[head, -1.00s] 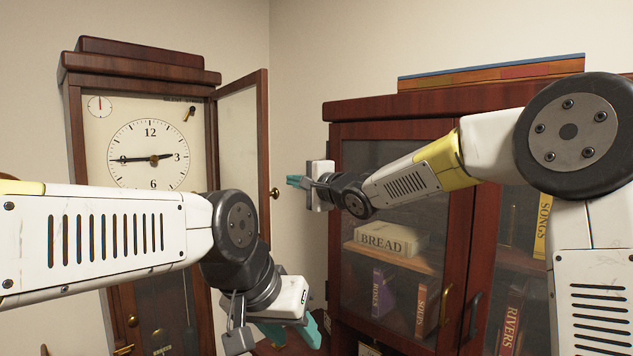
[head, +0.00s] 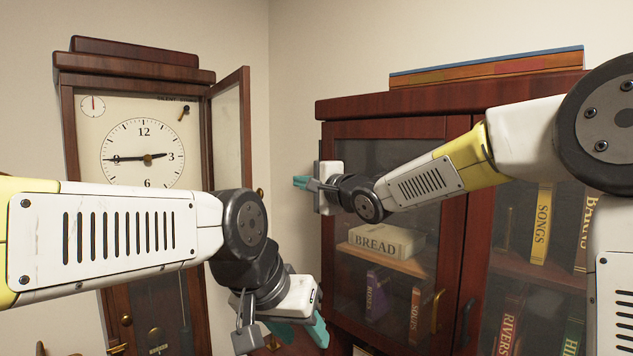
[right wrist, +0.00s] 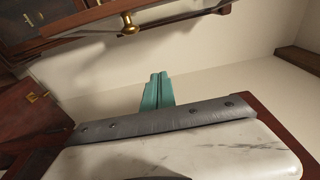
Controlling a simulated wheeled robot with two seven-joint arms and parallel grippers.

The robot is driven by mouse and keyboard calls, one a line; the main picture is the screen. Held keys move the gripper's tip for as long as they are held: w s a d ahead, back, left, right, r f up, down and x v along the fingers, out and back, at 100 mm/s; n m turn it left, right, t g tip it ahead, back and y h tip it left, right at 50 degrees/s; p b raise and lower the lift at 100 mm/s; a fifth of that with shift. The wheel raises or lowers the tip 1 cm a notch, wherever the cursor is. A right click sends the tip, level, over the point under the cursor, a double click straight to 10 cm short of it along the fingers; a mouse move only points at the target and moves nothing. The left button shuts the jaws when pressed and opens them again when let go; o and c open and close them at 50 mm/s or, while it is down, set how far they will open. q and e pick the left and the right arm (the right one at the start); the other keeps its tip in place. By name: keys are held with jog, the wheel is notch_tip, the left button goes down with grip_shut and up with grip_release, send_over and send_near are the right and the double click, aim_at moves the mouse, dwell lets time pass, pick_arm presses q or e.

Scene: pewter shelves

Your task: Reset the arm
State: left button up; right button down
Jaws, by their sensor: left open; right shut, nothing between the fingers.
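My left arm comes in from the left in the head view, and its gripper (head: 300,334) hangs low in front of the clock and cabinet. Its teal fingers are partly hidden by the wrist, and it looks open and empty. My right arm reaches in from the right across the cabinet front. Its gripper (head: 301,183) points left, shut and empty, in front of the bare wall between clock and cabinet. In the right wrist view its teal fingers (right wrist: 158,90) are together with nothing between them.
A tall wooden clock (head: 140,75) stands at left with its glazed door (head: 245,95) open. A dark red cabinet (head: 450,95) with glass doors stands at right, holding several books, including a BREAD book (head: 378,243). A flat striped item (head: 490,70) lies on top.

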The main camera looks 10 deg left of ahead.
jog(key=s+d+f+n+h, duration=0.1)
jog(key=s+d+f+h, duration=0.25)
jog(key=d, duration=0.55)
jog(key=s+d+f+n+h, duration=0.1)
jog(key=s+d+f+h, duration=0.25)
jog(key=d, duration=0.55)
jog(key=s+d+f+n+h, duration=0.15)
jog(key=s+d+h, duration=0.25)
jog(key=d, duration=0.6)
jog(key=s+d+f+n+g, duration=0.2)
jog(key=s+d+f, duration=0.2)
jog(key=s, duration=0.4)
jog(key=s+d+f+n+g, duration=0.3)
jog(key=s+f, duration=0.3)
jog(key=s, duration=0.3)
jog(key=shift+s+d+f+h, duration=0.25)
jog(key=shift+d+f+h, duration=0.05)
jog(key=shift+d, duration=0.5)
